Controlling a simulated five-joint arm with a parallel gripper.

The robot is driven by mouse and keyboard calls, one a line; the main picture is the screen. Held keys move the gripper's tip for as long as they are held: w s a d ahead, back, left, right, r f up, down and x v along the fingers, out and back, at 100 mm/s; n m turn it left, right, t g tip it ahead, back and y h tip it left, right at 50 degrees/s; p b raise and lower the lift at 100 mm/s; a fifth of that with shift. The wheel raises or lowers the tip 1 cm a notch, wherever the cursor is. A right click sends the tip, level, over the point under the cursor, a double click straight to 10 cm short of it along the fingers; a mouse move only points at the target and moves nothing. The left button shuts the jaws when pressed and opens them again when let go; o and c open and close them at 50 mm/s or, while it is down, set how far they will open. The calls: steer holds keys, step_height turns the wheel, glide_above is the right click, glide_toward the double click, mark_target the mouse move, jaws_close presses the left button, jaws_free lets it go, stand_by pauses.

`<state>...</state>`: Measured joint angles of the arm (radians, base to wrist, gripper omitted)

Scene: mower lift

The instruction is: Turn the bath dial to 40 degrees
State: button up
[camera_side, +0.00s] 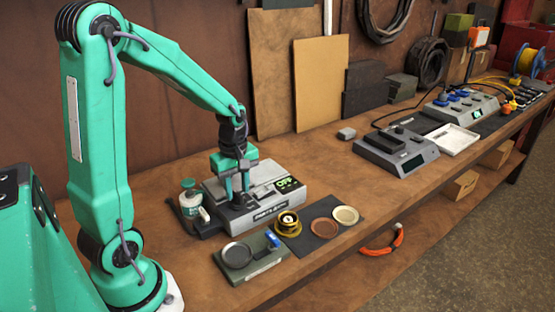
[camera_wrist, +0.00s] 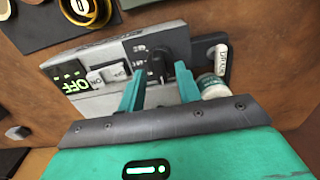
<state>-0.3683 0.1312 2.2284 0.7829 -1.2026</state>
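The bath dial is a black knob (camera_wrist: 156,62) on a grey control unit (camera_wrist: 185,38), with small pale markings beside it. The unit also shows in the side view (camera_side: 262,203), on the bench below my arm. Its green display (camera_wrist: 70,80) reads OFF, and a white rocker switch (camera_wrist: 108,73) sits between display and dial. My gripper (camera_wrist: 159,72) is open, with one teal finger on each side of the knob and visible gaps between. In the side view my gripper (camera_side: 237,188) points down over the dial, which it partly hides. I cannot read the dial's setting.
A small bottle (camera_side: 189,197) stands close left of the unit. Another grey device (camera_side: 397,152) stands farther right. Bare bench lies between.

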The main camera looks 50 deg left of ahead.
steer(key=shift+f, duration=0.55)
jaws_close()
steer(key=shift+m, duration=0.4)
steer(key=m, duration=0.3)
steer(key=shift+m, duration=2.5)
